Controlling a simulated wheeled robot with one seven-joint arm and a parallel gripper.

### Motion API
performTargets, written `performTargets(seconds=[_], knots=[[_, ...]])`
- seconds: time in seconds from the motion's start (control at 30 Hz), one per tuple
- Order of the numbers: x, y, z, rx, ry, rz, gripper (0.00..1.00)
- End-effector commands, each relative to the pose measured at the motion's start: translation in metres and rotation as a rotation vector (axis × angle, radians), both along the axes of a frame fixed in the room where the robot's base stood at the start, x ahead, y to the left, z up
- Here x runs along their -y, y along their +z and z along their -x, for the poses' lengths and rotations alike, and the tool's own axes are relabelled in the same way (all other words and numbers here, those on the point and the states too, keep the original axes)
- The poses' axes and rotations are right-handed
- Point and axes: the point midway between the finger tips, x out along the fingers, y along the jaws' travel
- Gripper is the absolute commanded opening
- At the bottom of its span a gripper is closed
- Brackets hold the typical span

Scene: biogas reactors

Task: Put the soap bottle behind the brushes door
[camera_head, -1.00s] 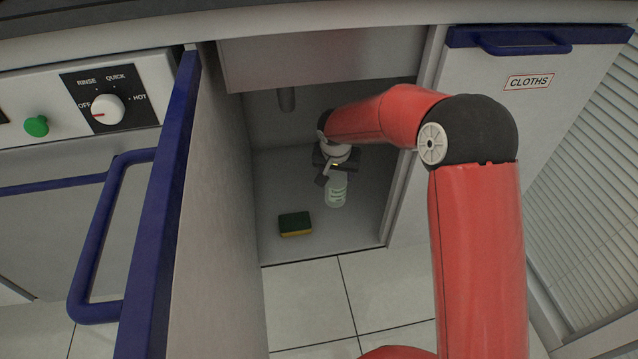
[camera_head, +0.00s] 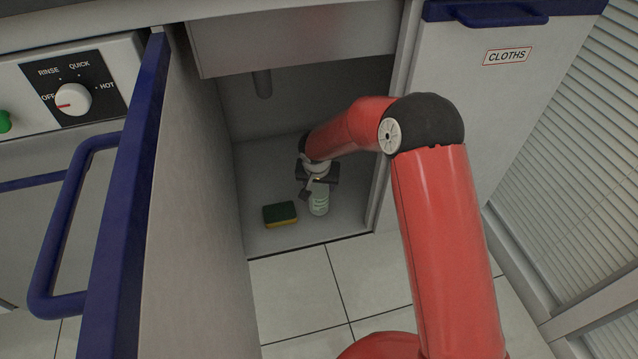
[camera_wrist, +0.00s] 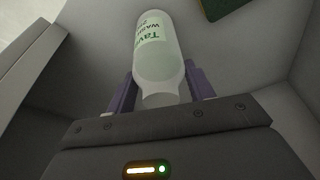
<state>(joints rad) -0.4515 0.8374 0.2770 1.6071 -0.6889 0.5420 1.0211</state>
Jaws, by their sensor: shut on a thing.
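The soap bottle (camera_head: 319,204) is pale and translucent with a green-lettered label. It is inside the open cabinet, just right of the sponge, and looks roughly upright. My gripper (camera_head: 318,186) is shut on it from above. In the wrist view the bottle (camera_wrist: 153,50) sits between the two purple fingers of my gripper (camera_wrist: 160,88). I cannot tell whether its base touches the cabinet floor. The open cabinet door (camera_head: 190,200) with a blue edge and handle stands to the left; its label face is not visible.
A green and yellow sponge (camera_head: 280,213) lies on the cabinet floor. A pipe (camera_head: 262,84) hangs at the back. The closed cloths door (camera_head: 470,110) is to the right of the opening. A dial panel (camera_head: 70,95) is at the far left. The tiled floor (camera_head: 300,290) in front is clear.

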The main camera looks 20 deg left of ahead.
Motion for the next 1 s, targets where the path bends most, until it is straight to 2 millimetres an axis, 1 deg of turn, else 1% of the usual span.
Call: performTargets(seconds=[0.07,0.1,0.23,0.5,0.63,0.77,1.0], knots=[[0.000,-0.003,0.000,0.001,0.000,0.000,0.08],[0.000,-0.002,0.000,0.000,-0.001,0.000,0.58],[0.000,-0.002,0.000,0.000,0.000,0.000,0.75],[0.000,-0.001,0.000,0.000,0.000,0.000,0.75],[0.000,0.007,0.001,0.001,0.000,0.000,0.75],[0.001,0.029,0.007,0.004,0.000,-0.002,0.75],[0.004,0.079,0.023,0.003,0.000,0.000,0.75]])
